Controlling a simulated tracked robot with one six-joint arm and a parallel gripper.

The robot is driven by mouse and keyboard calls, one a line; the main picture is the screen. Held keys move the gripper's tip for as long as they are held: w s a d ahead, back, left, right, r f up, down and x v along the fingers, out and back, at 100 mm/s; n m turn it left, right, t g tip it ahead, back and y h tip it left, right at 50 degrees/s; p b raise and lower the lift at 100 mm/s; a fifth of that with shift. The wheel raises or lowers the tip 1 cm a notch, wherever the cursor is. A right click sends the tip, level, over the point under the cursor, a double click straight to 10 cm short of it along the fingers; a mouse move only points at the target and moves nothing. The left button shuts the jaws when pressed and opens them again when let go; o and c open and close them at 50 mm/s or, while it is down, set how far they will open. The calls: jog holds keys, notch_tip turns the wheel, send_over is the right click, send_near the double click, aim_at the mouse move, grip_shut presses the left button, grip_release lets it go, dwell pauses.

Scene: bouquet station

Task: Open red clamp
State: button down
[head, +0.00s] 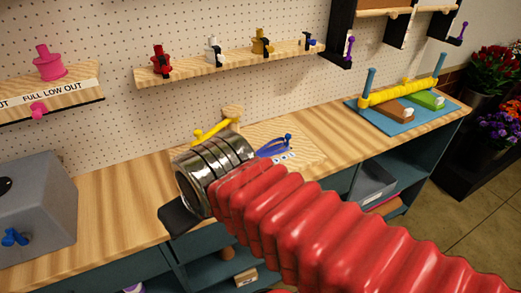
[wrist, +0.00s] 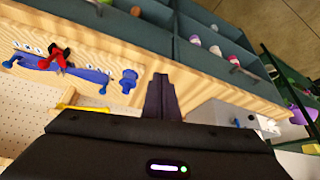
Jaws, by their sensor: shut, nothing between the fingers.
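A small red piece with a black part (wrist: 57,58) sits on a blue bar fixture (wrist: 92,73) at the left of the wrist view; I cannot tell whether it is the red clamp or how it is set. In the head view part of the blue fixture (head: 274,146) shows behind my arm. Another red piece with a black lever (head: 161,60) stands on the wall shelf. My gripper (wrist: 161,80) has its dark fingers together and empty, to the right of the fixture in the wrist view. In the head view my arm hides most of it.
The shelf (head: 190,68) also holds white, gold and blue pieces. A yellow bar (head: 215,131) stands beside the blue fixture. A grey box (head: 35,205) is at the left, a blue tray (head: 435,112) at the right. Bare worktop (head: 120,205) lies by the grey box.

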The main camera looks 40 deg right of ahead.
jog(key=w+d+r+m, duration=0.1)
jog(key=w+d+m, duration=0.1)
jog(key=d, duration=0.7)
jog(key=w+d+r+m+g+h, duration=0.1)
jog(key=w+d, duration=0.3)
jog(key=d, duration=0.5)
jog(key=w+d+r+m+g, duration=0.1)
jog(key=w+d, duration=0.3)
jog(key=d, duration=0.6)
jog(key=shift+r+m+h, duration=0.4)
jog(key=shift+r+m, duration=0.15)
jog(key=shift+m, duration=0.25)
jog(key=shift+w, duration=0.1)
jog(key=x, duration=1)
jog(key=shift+s+a, duration=0.35)
jog(key=shift+s, duration=0.4)
jog(key=shift+s+a, duration=0.3)
jog(key=shift+s, duration=0.45)
jog(key=shift+s+a, duration=0.2)
jog(key=shift+s, duration=0.15)
jog(key=shift+a, duration=0.1)
jog(key=shift+a, duration=0.1)
